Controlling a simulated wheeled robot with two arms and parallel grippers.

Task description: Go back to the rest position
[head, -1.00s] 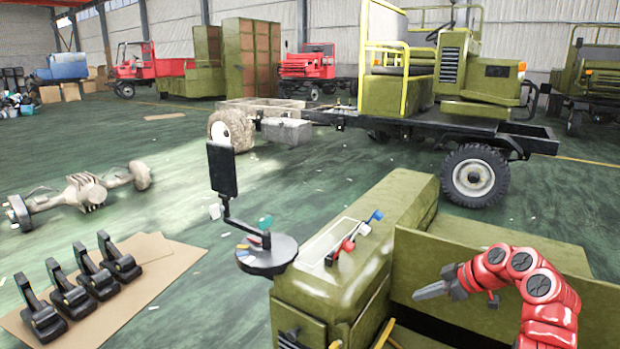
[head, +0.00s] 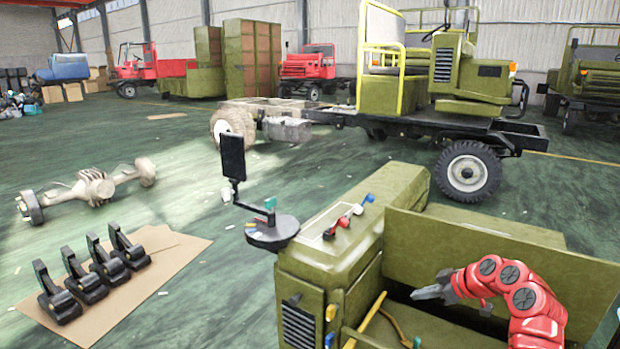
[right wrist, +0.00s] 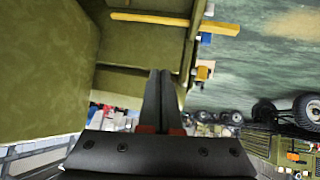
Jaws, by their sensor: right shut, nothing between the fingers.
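My right gripper (head: 428,293) comes in from the lower right of the head view on a red arm. Its grey fingers are shut and empty, above the open inside of the green chassis body (head: 365,212) and in front of its upright green panel (head: 480,245). In the right wrist view, the two dark fingers (right wrist: 158,97) lie together with nothing between them. Green panels stand left of and beyond them. My left gripper does not show.
Red, white and blue knobs (head: 345,220) sit on the body's top. A round dark tray (head: 272,236) and black screen (head: 232,158) stand beside it. Several black pedals (head: 95,268) lie on cardboard (head: 165,268). An axle (head: 92,188) and a truck frame (head: 330,118) stand beyond. Green floor lies between.

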